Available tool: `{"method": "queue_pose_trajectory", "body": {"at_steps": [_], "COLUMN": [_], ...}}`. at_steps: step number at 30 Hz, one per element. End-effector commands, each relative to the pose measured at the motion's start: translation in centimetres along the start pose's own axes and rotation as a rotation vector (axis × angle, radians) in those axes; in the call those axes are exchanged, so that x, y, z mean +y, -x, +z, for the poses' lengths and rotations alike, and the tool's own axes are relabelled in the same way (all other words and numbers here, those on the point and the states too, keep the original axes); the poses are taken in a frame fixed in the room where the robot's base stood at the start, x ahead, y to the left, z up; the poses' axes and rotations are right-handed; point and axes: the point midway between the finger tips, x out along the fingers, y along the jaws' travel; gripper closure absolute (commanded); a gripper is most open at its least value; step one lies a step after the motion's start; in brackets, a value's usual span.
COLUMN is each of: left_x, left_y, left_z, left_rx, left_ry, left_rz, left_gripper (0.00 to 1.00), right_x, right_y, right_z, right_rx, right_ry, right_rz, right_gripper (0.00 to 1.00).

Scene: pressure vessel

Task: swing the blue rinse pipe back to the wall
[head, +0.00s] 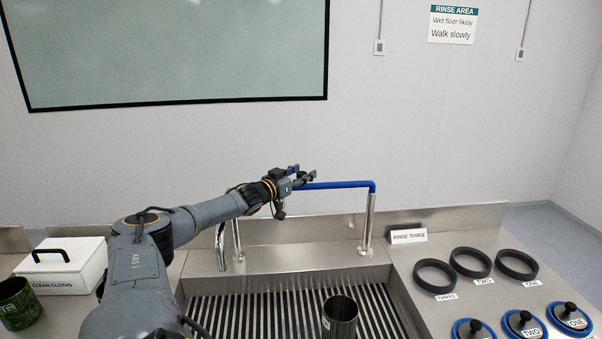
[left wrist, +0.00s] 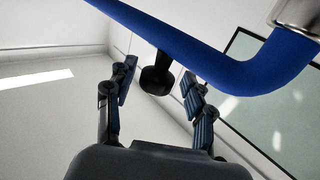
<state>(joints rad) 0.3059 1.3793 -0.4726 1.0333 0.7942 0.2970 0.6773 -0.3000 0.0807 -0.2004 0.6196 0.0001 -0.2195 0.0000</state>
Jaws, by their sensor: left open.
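The blue rinse pipe (head: 345,184) runs left from the top of a chrome post (head: 368,225) at the back of the sink, ending by my left gripper (head: 305,173). In the left wrist view the blue pipe (left wrist: 190,42) crosses the top, bending to a chrome fitting at the right. A black knob (left wrist: 155,80) hangs below the pipe and appears between the fingertips of the open left gripper (left wrist: 158,85). I cannot tell whether the fingers touch it. The pipe's far end is hidden behind the gripper in the head view. My right gripper is not in view.
A dark green canister (head: 340,317) stands on the slatted sink grate (head: 260,312). A chrome spout (head: 221,247) is behind my left arm. Black rings (head: 435,275) and blue-rimmed lids (head: 523,325) lie right; a white cloth box (head: 62,265) stands left.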

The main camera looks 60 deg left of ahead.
Motion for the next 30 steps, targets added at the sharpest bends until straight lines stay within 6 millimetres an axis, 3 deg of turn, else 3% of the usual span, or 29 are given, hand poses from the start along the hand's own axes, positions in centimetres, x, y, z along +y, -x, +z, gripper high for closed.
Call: {"method": "queue_pose_trajectory", "body": {"at_steps": [5, 15, 22, 30], "left_x": [-0.1, -0.2, -0.2, -0.2], "left_y": [0.0, 0.0, 0.0, 0.0], "left_z": [-1.4, -8.1, -9.6, -9.9], "left_rx": [0.002, 0.004, 0.001, -0.001], "left_ry": [-0.002, -0.001, 0.001, 0.0], "left_rz": [0.0, -0.001, 0.0, -0.002], "left_gripper": [0.47, 0.47, 0.47, 0.47], "right_x": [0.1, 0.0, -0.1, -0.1], "right_y": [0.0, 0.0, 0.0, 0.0], "right_z": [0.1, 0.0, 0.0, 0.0], "right_rx": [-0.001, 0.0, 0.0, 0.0], "right_ry": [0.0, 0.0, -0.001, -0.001], "right_rz": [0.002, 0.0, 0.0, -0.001], "right_gripper": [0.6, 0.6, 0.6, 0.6]}}
